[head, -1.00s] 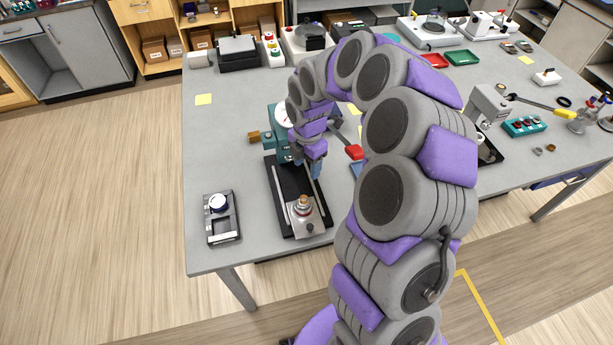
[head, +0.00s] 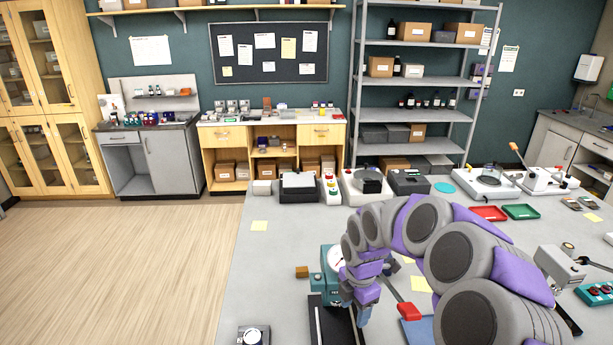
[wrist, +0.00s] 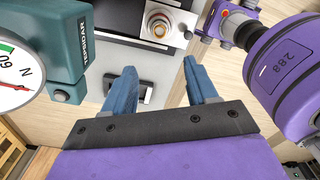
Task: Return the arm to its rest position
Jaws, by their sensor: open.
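My gripper (head: 362,313) points down over the grey table (head: 275,262), at the front of a teal device with a round dial (head: 330,262). In the wrist view its two blue fingers (wrist: 162,88) are spread apart with nothing between them. The teal device (wrist: 72,45) stands close at the left there, its dial marked N. Beyond the fingertips is a grey block with a brass-coloured round piece (wrist: 158,22) on top. My arm arches from the lower right in the head view and hides part of the table.
A black base (head: 330,322) lies under the gripper. A small device with a white knob (head: 252,336) sits at the lower left. Red (head: 489,213) and green (head: 521,212) trays lie at the back. Open floor (head: 110,270) is at the left.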

